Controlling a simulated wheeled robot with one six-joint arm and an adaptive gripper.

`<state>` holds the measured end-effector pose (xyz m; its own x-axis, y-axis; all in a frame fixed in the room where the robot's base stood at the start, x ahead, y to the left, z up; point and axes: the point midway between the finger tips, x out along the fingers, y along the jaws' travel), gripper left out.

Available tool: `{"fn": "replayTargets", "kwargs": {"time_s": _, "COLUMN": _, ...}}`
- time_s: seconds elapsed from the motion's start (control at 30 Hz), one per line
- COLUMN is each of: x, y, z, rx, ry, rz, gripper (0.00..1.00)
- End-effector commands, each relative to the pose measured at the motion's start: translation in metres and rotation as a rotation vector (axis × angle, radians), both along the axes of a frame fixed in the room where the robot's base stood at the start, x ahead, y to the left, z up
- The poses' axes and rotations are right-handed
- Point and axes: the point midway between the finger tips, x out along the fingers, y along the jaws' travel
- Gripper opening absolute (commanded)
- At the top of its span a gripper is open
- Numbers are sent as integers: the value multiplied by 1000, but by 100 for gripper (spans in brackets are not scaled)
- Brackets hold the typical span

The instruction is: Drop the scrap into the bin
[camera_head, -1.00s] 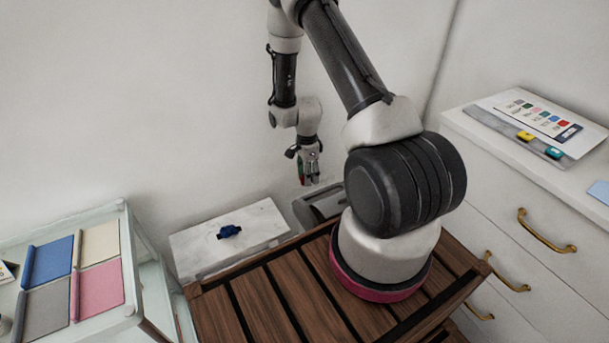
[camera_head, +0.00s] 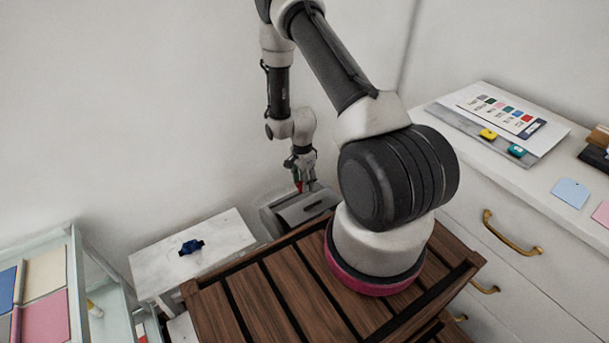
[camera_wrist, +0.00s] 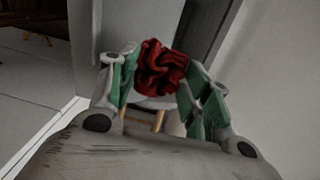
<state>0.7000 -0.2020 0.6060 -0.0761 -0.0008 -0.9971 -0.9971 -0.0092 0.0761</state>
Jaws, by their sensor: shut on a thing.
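My gripper (camera_wrist: 160,90) is shut on the scrap (camera_wrist: 160,68), a crumpled dark red piece held between its green-padded fingers in the wrist view. In the head view my gripper (camera_head: 301,172) hangs at the back, pointing down, with a small red bit of the scrap (camera_head: 299,187) showing at its tips. The grey bin (camera_head: 318,208) stands just below it, beyond the slatted wooden top. The scrap appears close above the bin's back left part. I cannot tell whether it is over the bin's opening.
A small white table (camera_head: 222,232) with a blue object (camera_head: 191,247) stands left of the bin. A pale shelf unit (camera_head: 75,270) holds fabric swatches at far left. A white drawer cabinet (camera_head: 470,195) stands at right. The wall is close behind the bin.

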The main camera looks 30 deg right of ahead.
Motion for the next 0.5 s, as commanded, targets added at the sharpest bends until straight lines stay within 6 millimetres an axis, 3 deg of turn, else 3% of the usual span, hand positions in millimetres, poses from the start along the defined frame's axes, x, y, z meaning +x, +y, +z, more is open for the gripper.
{"fn": "replayTargets", "kwargs": {"time_s": 0.37, "x": 0, "y": 0, "z": -7, "rx": 0, "ry": -1, "rz": -1, "gripper": 43}}
{"fn": "replayTargets", "kwargs": {"time_s": 0.5, "x": 0, "y": 0, "z": -7, "rx": 0, "ry": -1, "rz": -1, "gripper": 68}}
